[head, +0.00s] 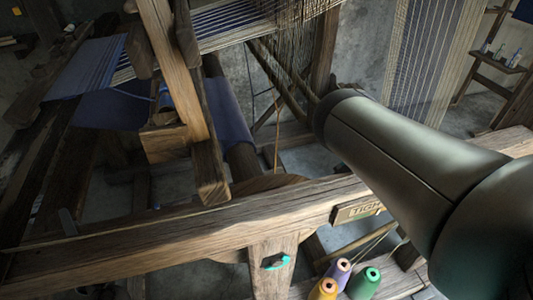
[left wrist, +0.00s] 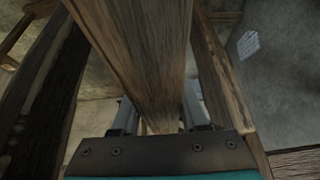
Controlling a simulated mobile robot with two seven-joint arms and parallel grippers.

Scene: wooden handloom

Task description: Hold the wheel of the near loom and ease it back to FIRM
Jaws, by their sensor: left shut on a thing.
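The near loom's wooden wheel (head: 268,183) shows only in part as a round edge behind the front beam (head: 180,220). A small plate (head: 358,211) on that beam carries lettering that seems to read TIGHT, partly covered by my arm. I cannot make out a FIRM mark. In the left wrist view my left gripper (left wrist: 157,112) has its fingers on both sides of a wooden bar (left wrist: 135,45) and is shut on it. I cannot tell whether this bar belongs to the wheel. I cannot pick out that gripper clearly in the head view. My right gripper is not in view.
My grey arm fills the right side of the head view. Yellow (head: 323,289), lilac (head: 338,272) and green (head: 364,283) thread cones stand below the beam. A teal piece (head: 276,262) sits on the post. Blue cloth (head: 88,68) and warp threads (head: 235,18) lie behind.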

